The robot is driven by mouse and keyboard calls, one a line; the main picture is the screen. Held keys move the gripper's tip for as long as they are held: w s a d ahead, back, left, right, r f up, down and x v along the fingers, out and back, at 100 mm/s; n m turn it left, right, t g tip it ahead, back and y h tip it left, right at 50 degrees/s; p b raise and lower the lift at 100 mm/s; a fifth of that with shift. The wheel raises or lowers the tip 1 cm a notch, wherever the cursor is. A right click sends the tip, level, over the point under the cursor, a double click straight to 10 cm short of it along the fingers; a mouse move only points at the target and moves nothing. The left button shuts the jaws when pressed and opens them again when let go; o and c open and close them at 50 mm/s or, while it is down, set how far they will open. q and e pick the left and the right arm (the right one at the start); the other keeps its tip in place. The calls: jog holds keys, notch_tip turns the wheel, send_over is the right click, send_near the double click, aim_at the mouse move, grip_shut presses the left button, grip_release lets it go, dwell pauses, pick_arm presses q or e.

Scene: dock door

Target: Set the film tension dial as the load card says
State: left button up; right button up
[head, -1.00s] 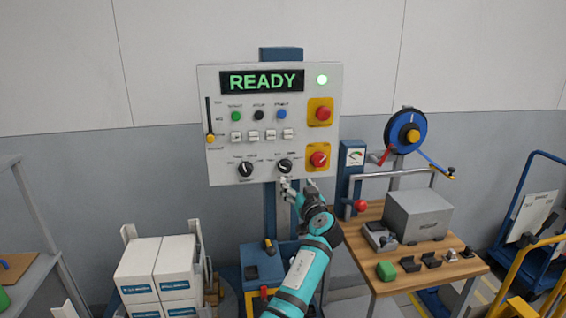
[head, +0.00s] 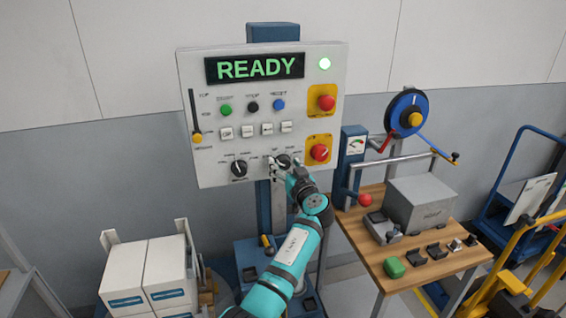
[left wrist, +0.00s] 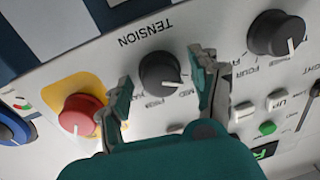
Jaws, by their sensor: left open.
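The tension dial (head: 283,161) is a round black knob low on the white control panel (head: 215,185). It also shows in the left wrist view (left wrist: 160,73), under the word TENSION. My left gripper (head: 285,168) is open at the dial. In the left wrist view its fingers (left wrist: 162,92) stand on either side of the knob, apart from it in the picture; I cannot tell how deep they reach. No readable load card shows. My right gripper is not in view.
A second black dial (head: 239,168) sits left of the tension dial. A red stop button on yellow (head: 320,152) is close on the right. The screen (head: 255,68) reads READY. White boxes (head: 165,262) stand lower left, a wooden bench (head: 425,270) right. A white sheet (head: 523,205) hangs on a cart.

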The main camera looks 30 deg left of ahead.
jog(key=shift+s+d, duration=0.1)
pick_arm(q)
jog(key=shift+d, duration=0.15)
jog(key=shift+c, duration=1.3)
jog(key=c, duration=0.9)
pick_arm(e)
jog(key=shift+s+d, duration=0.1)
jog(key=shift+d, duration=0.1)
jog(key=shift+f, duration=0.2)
